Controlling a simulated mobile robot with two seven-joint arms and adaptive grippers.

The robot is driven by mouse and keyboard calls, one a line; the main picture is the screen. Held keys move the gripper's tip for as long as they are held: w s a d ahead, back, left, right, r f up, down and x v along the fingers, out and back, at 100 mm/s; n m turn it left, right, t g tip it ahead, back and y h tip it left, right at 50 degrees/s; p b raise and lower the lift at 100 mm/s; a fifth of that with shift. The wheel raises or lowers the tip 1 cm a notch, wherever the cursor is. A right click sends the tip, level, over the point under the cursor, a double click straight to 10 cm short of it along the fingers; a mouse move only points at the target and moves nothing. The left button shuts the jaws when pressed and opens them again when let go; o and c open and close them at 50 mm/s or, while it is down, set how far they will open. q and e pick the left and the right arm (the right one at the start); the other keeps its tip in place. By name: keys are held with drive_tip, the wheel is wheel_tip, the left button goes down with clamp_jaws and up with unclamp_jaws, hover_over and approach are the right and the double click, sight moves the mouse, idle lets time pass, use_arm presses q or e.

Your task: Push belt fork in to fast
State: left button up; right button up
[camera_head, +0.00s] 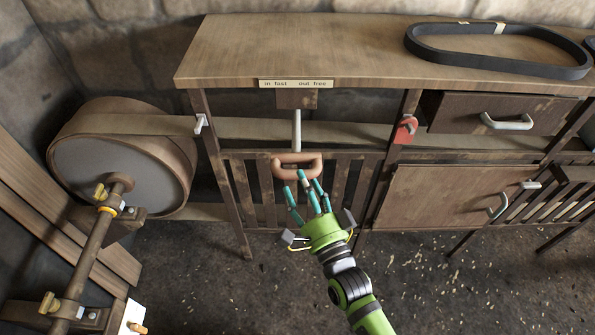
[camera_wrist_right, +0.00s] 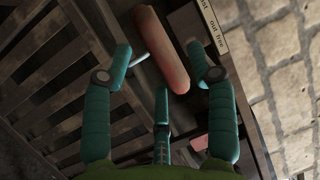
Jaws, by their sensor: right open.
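The belt fork shows as a pale rod (camera_head: 297,131) with a reddish-brown handle (camera_head: 285,160) at its end. It hangs out below the bench's front edge, under a label plate (camera_head: 296,84) reading "in fast" at left and "out free" at right. My right gripper (camera_head: 307,181), green with teal fingers, is open with its fingertips at the handle's lower right part. In the right wrist view the handle (camera_wrist_right: 163,50) lies between the spread fingers (camera_wrist_right: 165,72); I cannot tell whether they touch it. My left gripper is not in view.
A wooden bench (camera_head: 330,45) carries a black belt (camera_head: 500,48) at its right. A large drum with a flat belt (camera_head: 120,160) stands at left. A red bracket (camera_head: 406,129) and a drawer (camera_head: 500,113) are right of the fork. Slatted panels lie behind the gripper.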

drive_tip(key=shift+x, duration=1.75)
drive_tip(key=shift+f, duration=0.1)
drive_tip(key=shift+c, duration=0.4)
